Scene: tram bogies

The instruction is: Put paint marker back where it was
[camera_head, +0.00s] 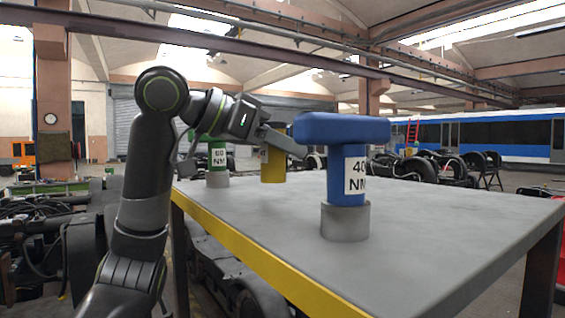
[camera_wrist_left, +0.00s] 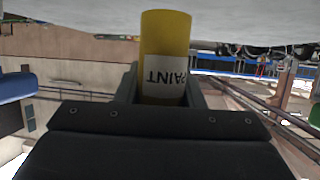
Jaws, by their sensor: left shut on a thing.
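The paint marker (camera_head: 273,168) is a yellow cylinder over the grey table's far left part, between the green and blue tools. It looks upright, and its lower end is at or just above the tabletop; I cannot tell whether it touches. In the left wrist view the marker (camera_wrist_left: 165,40) shows between the fingers, with its white PAINT label upside down. My left gripper (camera_head: 284,144) is shut on it, reaching in from the left. The marker's upper part is partly hidden by the gripper in the head view. My right gripper is not in view.
A blue 40 NM tool (camera_head: 347,172) with a wide T-handle stands in a grey base near the front. A green 60 NM tool (camera_head: 218,157) stands at the far left. The table (camera_head: 450,215) has a yellow front edge and free room at right.

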